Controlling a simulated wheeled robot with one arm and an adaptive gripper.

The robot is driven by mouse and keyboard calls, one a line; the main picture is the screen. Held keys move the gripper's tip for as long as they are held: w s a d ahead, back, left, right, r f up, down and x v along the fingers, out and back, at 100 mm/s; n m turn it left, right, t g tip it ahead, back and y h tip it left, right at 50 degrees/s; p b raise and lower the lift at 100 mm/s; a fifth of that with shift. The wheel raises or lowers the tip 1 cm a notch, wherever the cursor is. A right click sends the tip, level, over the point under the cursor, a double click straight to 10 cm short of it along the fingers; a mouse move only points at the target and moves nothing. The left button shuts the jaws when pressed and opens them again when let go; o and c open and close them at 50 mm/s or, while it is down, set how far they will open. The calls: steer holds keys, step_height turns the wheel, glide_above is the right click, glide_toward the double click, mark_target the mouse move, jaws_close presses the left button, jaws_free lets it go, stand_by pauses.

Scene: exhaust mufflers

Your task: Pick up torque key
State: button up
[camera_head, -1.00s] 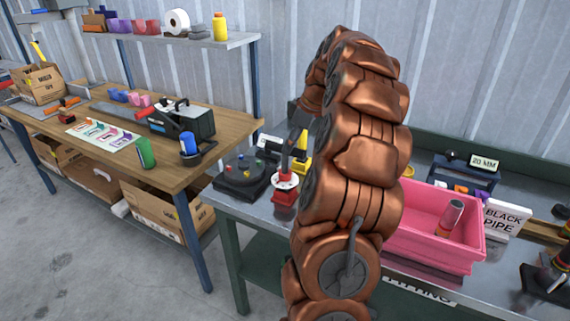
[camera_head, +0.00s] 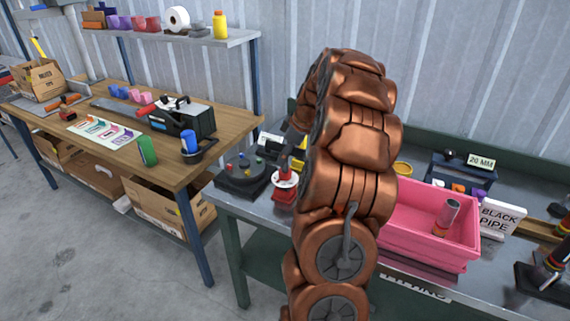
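I cannot pick out the torque key with certainty. My copper arm arches up and bends down toward the back of the bench near these items. A dark part (camera_head: 294,147) at its far end, possibly my gripper, shows only in part above the red stand. The arm hides its fingers and whatever is behind them.
A pink bin (camera_head: 425,248) with a grey-red cylinder (camera_head: 446,217) stands right of my arm. A "BLACK PIPE" sign (camera_head: 502,217) and a "20 MM" holder (camera_head: 464,172) are beyond it. A wooden table (camera_head: 112,146) with tools stands at left; a floor gap separates its front from the bench.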

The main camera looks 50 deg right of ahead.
jaws_close()
steer(key=shift+r, duration=0.1)
stand_by(0.3)
